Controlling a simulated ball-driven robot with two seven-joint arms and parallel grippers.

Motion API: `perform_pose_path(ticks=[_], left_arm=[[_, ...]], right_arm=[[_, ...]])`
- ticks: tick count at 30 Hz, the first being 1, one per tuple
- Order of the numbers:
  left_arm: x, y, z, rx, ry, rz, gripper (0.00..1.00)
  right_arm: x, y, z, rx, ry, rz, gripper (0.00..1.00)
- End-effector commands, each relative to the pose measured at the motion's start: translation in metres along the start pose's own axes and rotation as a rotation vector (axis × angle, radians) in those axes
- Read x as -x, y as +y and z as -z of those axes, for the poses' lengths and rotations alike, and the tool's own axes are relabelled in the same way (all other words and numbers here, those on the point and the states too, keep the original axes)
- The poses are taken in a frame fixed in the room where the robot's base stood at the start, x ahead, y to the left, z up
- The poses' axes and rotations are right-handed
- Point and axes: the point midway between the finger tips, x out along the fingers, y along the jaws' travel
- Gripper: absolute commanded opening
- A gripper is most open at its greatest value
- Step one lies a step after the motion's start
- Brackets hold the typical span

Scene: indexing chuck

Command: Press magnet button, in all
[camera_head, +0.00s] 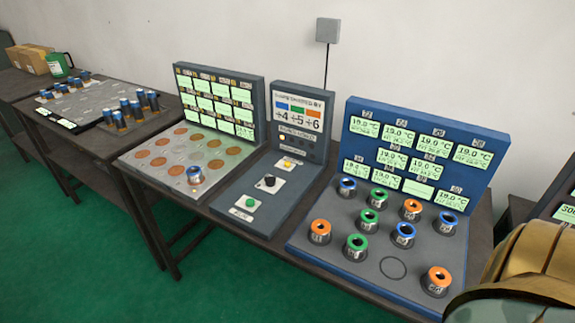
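A grey control panel stands in the middle of the bench. On its sloping face are a green button (250,201), a black knob or button (269,181) and a yellow button (288,163), each on a light plate. Their labels are too small to read, so I cannot tell which one is the magnet button. The panel's upright back (300,120) carries a sign with blue, green and orange blocks marked +4, +5 and +6, and a small lit lamp below. Neither gripper shows; a tan rounded part of mine fills the lower right corner.
Right of the panel, a blue-edged station (330,262) holds several ringed cylinders in blue, green and orange, and one empty circle. Another bench with cylinders stands farther left. Green floor lies in front.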

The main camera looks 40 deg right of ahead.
Motion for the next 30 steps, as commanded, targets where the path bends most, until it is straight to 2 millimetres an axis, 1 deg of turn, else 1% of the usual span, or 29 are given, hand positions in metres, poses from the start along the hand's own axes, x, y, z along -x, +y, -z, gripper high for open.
perform_pose_path(ticks=[1, 2, 3, 30], left_arm=[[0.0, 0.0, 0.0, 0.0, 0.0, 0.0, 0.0], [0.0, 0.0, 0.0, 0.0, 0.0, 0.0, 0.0], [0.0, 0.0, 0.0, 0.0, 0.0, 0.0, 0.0], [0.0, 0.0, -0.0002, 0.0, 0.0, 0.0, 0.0]], right_arm=[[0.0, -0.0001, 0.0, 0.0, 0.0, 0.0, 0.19], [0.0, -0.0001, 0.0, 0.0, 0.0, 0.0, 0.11], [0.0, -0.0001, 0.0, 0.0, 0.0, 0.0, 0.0], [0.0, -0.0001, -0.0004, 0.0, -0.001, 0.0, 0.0]])
